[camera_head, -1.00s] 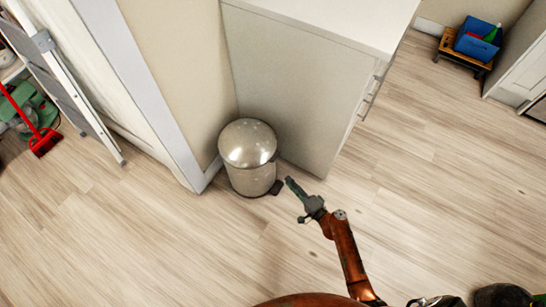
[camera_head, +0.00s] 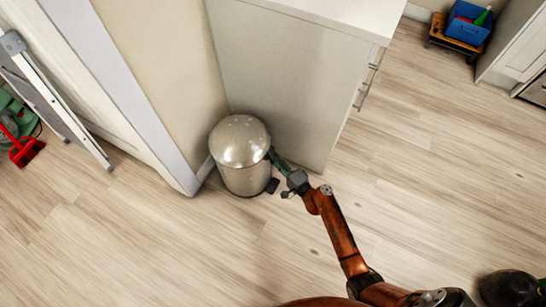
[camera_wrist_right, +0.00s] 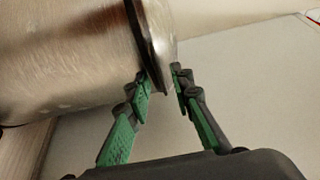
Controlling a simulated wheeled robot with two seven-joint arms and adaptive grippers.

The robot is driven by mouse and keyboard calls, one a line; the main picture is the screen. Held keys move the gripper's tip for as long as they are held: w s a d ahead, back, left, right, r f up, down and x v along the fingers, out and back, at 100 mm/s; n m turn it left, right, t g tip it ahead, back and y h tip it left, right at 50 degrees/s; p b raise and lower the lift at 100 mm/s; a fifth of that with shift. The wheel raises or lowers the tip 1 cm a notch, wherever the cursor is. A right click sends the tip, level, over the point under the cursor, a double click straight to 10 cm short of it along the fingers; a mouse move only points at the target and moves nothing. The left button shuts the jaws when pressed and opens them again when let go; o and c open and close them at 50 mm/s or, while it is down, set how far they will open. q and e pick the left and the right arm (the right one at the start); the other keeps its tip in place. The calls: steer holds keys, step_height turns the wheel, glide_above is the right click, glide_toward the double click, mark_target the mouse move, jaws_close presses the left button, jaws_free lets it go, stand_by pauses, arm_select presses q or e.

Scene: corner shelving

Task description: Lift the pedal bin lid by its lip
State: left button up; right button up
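The pedal bin (camera_head: 243,180) is a shiny metal cylinder standing upright on the floor. Its domed lid (camera_head: 239,140) is down. My right gripper (camera_head: 271,156) is at the right side of the lid's edge. In the right wrist view, the rim and lip of the lid (camera_wrist_right: 160,50) reach down between the two green fingertips of my right gripper (camera_wrist_right: 161,76). The fingers are apart, with the lip between them; whether either finger touches it is unclear. My left gripper is out of view.
A pale cabinet (camera_head: 290,80) stands right behind the bin, and a wall corner with white trim (camera_head: 185,178) is close on its left. The wooden floor (camera_head: 150,250) in front is clear.

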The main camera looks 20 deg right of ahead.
steer(key=shift+c, duration=0.3)
jaws_close()
stand_by(0.4)
